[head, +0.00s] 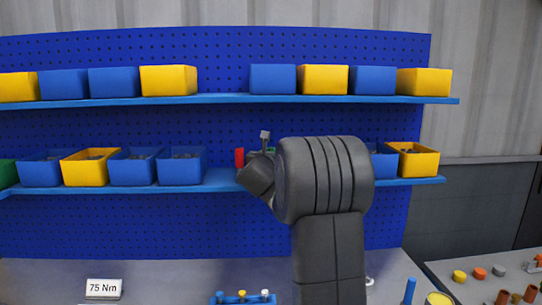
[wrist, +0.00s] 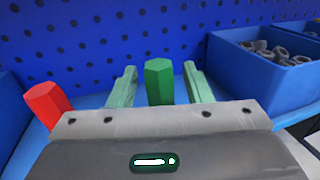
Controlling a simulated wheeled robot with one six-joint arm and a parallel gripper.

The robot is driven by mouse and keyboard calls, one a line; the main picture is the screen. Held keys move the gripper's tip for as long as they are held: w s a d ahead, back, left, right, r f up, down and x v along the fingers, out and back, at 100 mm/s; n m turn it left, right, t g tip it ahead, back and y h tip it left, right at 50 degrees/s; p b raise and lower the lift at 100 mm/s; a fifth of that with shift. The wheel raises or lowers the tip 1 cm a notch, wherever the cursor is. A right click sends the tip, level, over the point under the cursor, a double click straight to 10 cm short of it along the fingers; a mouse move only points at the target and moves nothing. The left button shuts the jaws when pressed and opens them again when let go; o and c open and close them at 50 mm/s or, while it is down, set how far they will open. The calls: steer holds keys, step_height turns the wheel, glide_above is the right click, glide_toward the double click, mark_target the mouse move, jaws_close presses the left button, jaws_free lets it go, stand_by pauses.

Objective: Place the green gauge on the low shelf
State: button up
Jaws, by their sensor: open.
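The green gauge (wrist: 158,82) is a green hexagonal block standing upright between the two fingers of my gripper (wrist: 160,88) in the wrist view. The fingers are open, with a visible gap on each side of it. Its lower end is hidden behind the gripper body, so I cannot tell whether it touches the shelf. In the head view my arm hides most of this spot. The low shelf (head: 222,181) is the lower blue ledge on the pegboard, and my gripper is at it.
A red hexagonal block (wrist: 48,106) stands just left of my gripper; it also shows in the head view (head: 239,158). A blue bin of dark parts (wrist: 262,78) is close on the right. Another blue bin (head: 181,168) stands to the left. The pegboard (head: 215,125) is behind.

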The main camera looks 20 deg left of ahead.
steer(key=shift+r, duration=0.15)
steer(key=shift+s, duration=0.3)
steer(key=s+d+b, duration=0.2)
steer(key=s+b, duration=0.1)
steer(key=s, duration=0.8)
steer(key=shift+d, duration=0.1)
steer(key=w+p, duration=0.1)
steer(key=w, duration=0.3)
steer(key=w+a+p, duration=0.1)
steer(key=w, duration=0.3)
steer(key=w+a+p, duration=0.1)
steer(key=w, duration=0.3)
steer(key=shift+a, duration=0.1)
steer(key=shift+s+r, duration=0.15)
steer(key=shift+r, duration=0.6)
